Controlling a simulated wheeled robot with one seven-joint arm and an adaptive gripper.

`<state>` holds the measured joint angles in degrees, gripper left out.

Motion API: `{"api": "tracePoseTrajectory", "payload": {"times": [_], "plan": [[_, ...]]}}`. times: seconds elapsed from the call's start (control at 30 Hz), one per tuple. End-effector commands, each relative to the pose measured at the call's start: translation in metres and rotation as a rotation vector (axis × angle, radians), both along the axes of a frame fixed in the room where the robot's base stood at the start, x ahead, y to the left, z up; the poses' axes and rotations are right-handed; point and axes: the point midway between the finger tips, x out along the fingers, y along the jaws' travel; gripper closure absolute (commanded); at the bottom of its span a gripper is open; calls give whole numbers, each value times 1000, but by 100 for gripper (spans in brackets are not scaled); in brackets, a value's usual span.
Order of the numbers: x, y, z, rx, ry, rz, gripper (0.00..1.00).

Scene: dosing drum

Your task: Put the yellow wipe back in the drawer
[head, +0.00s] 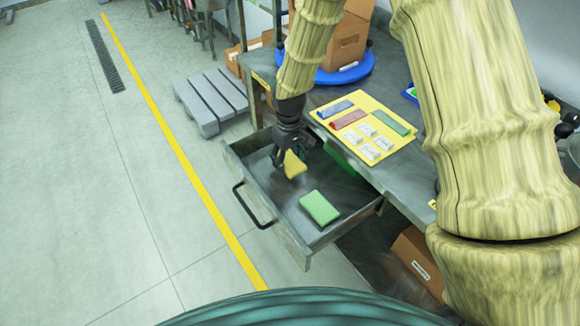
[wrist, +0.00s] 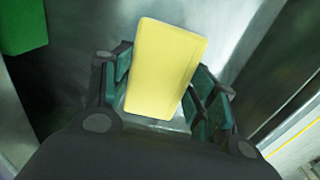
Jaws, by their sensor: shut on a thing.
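The yellow wipe (head: 294,163) is held tilted in my gripper (head: 287,152), over the left part of the open drawer (head: 292,242). In the wrist view the yellow wipe (wrist: 165,68) stands between the finger pads of my gripper (wrist: 160,95), which is shut on it. I cannot tell whether the wipe touches the drawer floor. A light green wipe (head: 319,208) lies flat in the drawer toward its right side. A darker green thing (head: 341,160) shows at the back of the drawer, partly under the bench; a green patch (wrist: 22,25) shows at the upper left in the wrist view.
A yellow mat (head: 380,108) on the bench carries blue, red and green folded pieces and several white packets. A blue round stand (head: 345,72) with a cardboard box is behind. The drawer handle (head: 252,207) sticks out over clear floor. A grey pallet (head: 212,98) lies at the left.

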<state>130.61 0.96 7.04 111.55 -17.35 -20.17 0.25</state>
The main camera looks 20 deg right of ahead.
Motion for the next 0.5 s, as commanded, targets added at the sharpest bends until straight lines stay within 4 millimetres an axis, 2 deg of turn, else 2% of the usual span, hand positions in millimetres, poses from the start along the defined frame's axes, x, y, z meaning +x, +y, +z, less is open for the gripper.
{"api": "tracePoseTrajectory", "payload": {"times": [0.3, 0.5], "plan": [[-1, 0, -34, 0, 1, 1, 64], [0, 0, -39, 0, -1, 0, 64]]}}
